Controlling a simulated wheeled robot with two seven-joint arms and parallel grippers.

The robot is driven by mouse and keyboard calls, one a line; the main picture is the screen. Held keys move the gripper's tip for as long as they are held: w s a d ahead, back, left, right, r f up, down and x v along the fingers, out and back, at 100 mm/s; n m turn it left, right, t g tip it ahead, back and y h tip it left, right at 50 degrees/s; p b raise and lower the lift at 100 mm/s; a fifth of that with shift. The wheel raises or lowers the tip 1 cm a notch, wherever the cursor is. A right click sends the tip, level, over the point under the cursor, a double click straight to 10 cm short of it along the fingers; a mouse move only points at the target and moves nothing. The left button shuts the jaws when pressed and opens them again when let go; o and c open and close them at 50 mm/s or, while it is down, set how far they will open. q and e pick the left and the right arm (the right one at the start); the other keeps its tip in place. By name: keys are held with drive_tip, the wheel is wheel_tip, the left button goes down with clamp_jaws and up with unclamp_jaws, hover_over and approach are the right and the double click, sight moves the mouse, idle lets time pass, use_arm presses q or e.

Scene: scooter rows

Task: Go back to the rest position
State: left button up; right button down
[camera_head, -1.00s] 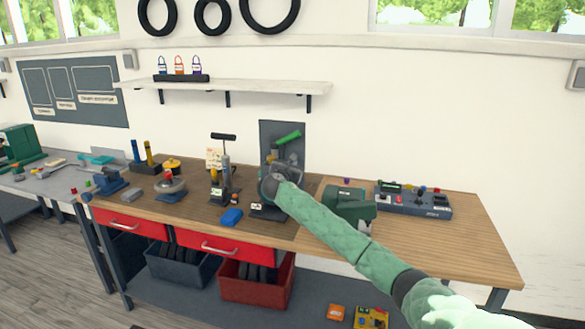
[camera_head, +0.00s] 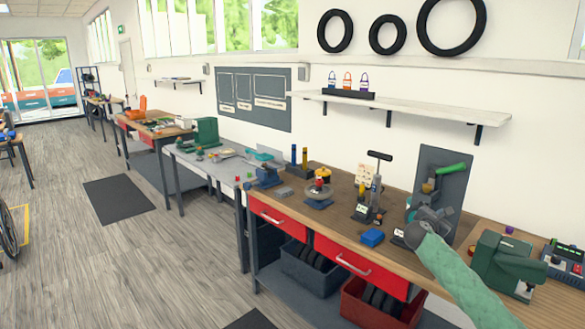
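My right arm comes in from the lower right in the head view, with a green padded sleeve. Its gripper (camera_head: 428,228) is a dark grey end over the wooden workbench (camera_head: 340,205), close to a grey panel with a green-handled tool (camera_head: 450,170). The fingers are too small and partly hidden, so I cannot tell whether they are open or shut, or whether they touch anything. My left gripper and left arm are out of view.
A blue block (camera_head: 372,238) and a green machine (camera_head: 503,266) stand on the bench near my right arm. Red drawers (camera_head: 356,262) face the front. A wall shelf (camera_head: 420,107) hangs above. Open wooden floor (camera_head: 150,255) lies to the left, with dark mats.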

drive_tip(key=s+a+f+m+g+y, duration=0.2)
drive_tip(key=s+a+f+m+y, duration=0.2)
drive_tip(key=s+a+f, duration=0.8)
drive_tip(key=s+a+f+m+g+y, duration=0.1)
drive_tip(key=s+a+f+m+y, duration=0.35)
drive_tip(key=s+a+f, duration=0.75)
drive_tip(key=s+a+f+m+g+y, duration=0.2)
drive_tip(key=s+a+m, duration=0.15)
drive_tip(key=s, duration=0.85)
drive_tip(key=s+a+f+m+g+y, duration=0.15)
drive_tip(key=s+m, duration=0.25)
drive_tip(key=s, duration=0.8)
drive_tip(key=s+a+f+m+g+y, duration=0.15)
drive_tip(key=s+a+m, duration=0.25)
drive_tip(key=s, duration=0.8)
wheel_tip(320, 180, down, 28)
drive_tip(key=w+a+r+g, duration=0.1)
drive_tip(key=a, duration=0.1)
drive_tip(key=s+f, duration=0.3)
drive_tip(key=f, duration=0.7)
drive_tip(key=s+f, duration=0.4)
drive_tip(key=f, duration=0.6)
drive_tip(key=shift+f+g, duration=0.4)
drive_tip(key=shift+s, duration=0.1)
